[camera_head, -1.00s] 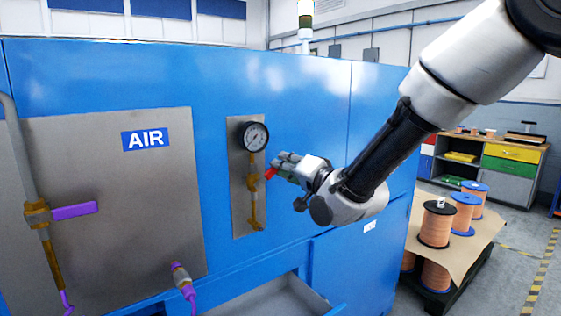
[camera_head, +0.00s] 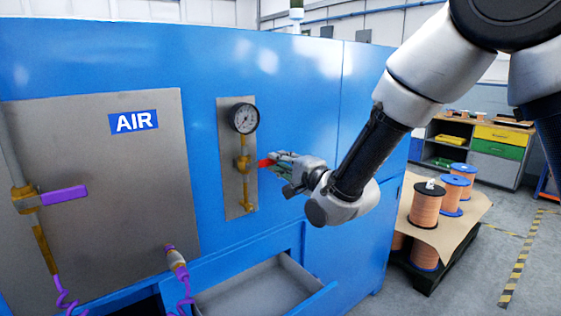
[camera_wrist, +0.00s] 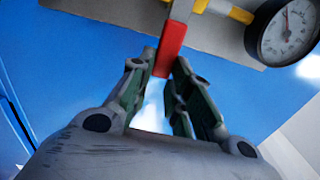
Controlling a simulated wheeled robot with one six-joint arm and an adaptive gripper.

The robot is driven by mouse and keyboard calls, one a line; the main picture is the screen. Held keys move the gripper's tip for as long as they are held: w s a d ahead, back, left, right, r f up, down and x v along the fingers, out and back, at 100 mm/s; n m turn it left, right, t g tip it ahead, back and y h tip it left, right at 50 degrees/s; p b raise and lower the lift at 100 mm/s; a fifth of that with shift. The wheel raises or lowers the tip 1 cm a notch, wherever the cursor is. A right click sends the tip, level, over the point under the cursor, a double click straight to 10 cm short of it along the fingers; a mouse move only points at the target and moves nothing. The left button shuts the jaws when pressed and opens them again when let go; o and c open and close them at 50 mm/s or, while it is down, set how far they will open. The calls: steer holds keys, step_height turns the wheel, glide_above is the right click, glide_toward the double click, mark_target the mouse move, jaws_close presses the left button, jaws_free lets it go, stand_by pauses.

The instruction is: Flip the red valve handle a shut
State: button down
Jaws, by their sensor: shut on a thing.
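The red valve handle (camera_head: 265,163) sticks out to the right from the brass valve (camera_head: 242,164), on a vertical pipe below the pressure gauge (camera_head: 243,118). It lies roughly crosswise to that pipe. My gripper (camera_head: 276,160) comes from the right and is shut on the handle's free end. In the wrist view the red handle (camera_wrist: 171,45) runs down from the brass fitting, its end between my gripper's fingertips (camera_wrist: 165,62). The fingers partly cover the handle in the head view.
A purple-handled valve (camera_head: 64,195) is on the AIR panel (camera_head: 110,220) at the left, with a purple hose fitting (camera_head: 176,260) below. An open drawer (camera_head: 262,290) juts out under the gauge plate. Copper spools (camera_head: 425,207) stand on a pallet at the right.

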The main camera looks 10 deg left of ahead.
steer(key=shift+f, duration=0.15)
steer(key=c, duration=1.3)
jaws_free()
steer(key=v, duration=0.7)
steer(key=shift+s+d, duration=0.2)
